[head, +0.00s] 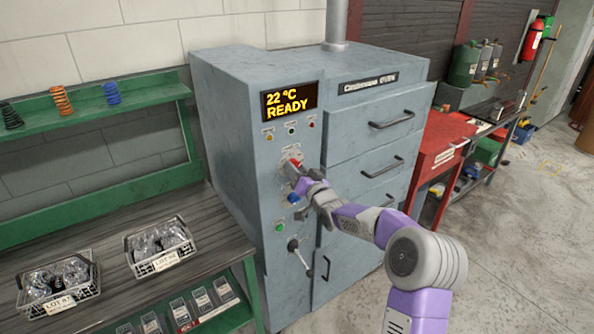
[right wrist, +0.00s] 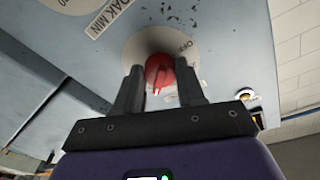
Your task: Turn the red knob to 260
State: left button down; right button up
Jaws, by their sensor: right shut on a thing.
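The red knob (head: 295,163) sits on the front panel of the grey-blue oven, below the display. In the right wrist view the red knob (right wrist: 161,72) lies between the two fingers, with a white mark on its face and a dial plate lettered OFF behind it. My right gripper (head: 300,172) is at the knob and shut on it; the same gripper (right wrist: 160,85) fills the lower part of the wrist view. The display (head: 289,102) reads 22 °C READY. The dial's numbers are too small or hidden to read. My left gripper is not in view.
A blue knob (head: 293,198) is just below my right gripper, and a green button (head: 279,226) and a lever (head: 300,257) are lower on the panel. Drawers with handles (head: 392,119) are at the right. A bench with two wire baskets (head: 160,247) stands at the left.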

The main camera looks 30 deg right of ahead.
jog(key=o, duration=1)
jog(key=shift+o, duration=0.2)
jog(key=shift+s, duration=0.15)
jog(key=s, duration=0.7)
jog(key=shift+s+f, duration=0.15)
jog(key=shift+f, duration=0.1)
jog(key=shift+a, duration=0.1)
